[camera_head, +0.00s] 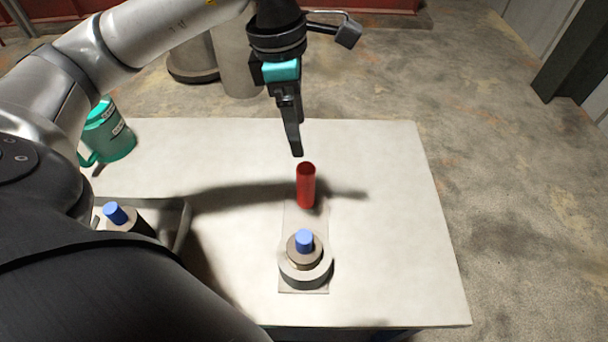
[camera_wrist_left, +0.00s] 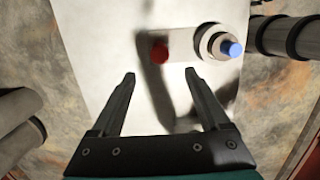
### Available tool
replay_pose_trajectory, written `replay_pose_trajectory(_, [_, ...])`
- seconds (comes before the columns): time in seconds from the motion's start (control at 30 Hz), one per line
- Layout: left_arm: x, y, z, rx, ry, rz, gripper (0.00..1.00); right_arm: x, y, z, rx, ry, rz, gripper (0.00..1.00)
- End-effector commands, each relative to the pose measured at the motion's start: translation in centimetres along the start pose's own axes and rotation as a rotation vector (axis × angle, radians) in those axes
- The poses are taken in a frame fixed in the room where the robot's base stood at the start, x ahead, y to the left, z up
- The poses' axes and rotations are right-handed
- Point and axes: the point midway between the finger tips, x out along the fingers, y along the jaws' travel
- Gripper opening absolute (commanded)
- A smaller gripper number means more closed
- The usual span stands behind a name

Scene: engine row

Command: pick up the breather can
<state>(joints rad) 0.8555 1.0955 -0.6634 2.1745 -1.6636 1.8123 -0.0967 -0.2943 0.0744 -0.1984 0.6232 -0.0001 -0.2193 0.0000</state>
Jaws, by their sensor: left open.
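A red upright cylinder (camera_head: 306,186), which looks like the breather can, stands on a thin pale plate (camera_head: 318,284) on the white table. It also shows end-on as a red disc in the left wrist view (camera_wrist_left: 159,53). My left gripper (camera_head: 297,153) points down just above and behind the red cylinder, apart from it. In the left wrist view its two fingers (camera_wrist_left: 160,75) are spread and empty, with the red cylinder beyond the tips. My right gripper is not in view.
A round stepped part with a blue peg (camera_head: 304,240) sits on the same plate, in front of the red cylinder. A similar blue-pegged part (camera_head: 116,214) is in a grey tray (camera_head: 183,230) at left. A green labelled container (camera_head: 112,135) stands at the back left. The table's right side is clear.

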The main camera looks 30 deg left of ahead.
Motion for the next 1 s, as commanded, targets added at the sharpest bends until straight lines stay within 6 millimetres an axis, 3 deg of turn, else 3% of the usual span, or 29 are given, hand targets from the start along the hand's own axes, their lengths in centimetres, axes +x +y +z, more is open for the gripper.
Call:
replay_pose_trajectory(0.13, [1.5, 0.1, -0.5, 0.005, 0.02, 0.014, 0.79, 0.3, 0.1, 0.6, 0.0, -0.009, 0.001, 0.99])
replay_pose_trajectory(0.5, [8.7, 0.2, -0.4, 0.003, 0.015, 0.012, 0.79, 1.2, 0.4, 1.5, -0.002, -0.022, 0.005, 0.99])
replay_pose_trajectory(0.77, [10.5, 0.2, -0.3, 0.004, 0.013, 0.012, 0.79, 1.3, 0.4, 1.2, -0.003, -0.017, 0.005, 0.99])
replay_pose_trajectory(1.0, [14.1, 0.2, -0.2, 0.003, 0.014, 0.011, 0.79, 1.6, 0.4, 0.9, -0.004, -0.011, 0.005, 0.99])
